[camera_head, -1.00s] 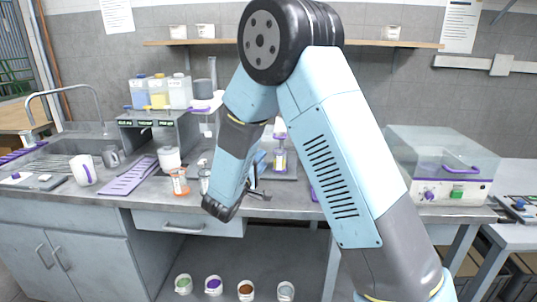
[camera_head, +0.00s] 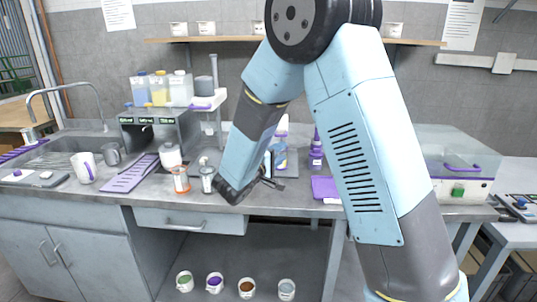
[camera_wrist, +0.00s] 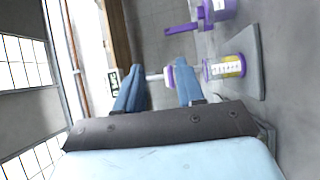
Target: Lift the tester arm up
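My gripper (camera_head: 272,172) is low over the middle of the counter, partly hidden by my own arm. Its two blue fingers (camera_wrist: 160,85) are apart in the wrist view, with nothing clearly held between them. A clear container with purple bands (camera_wrist: 225,68) stands on a grey plate (camera_wrist: 251,60) beyond the fingers. A white and purple stem (camera_wrist: 190,72) reaches from it behind the fingers. The container also shows in the head view (camera_head: 279,155), just behind my gripper. I cannot tell for sure which part is the tester arm; contact is not visible.
A purple bottle (camera_head: 316,152) and purple tray (camera_head: 324,186) stand right of my gripper. Small jars (camera_head: 181,179) and a grey stand (camera_head: 213,100) are left. A clear-lidded machine (camera_head: 455,165) is far right. A shelf (camera_head: 220,41) hangs behind.

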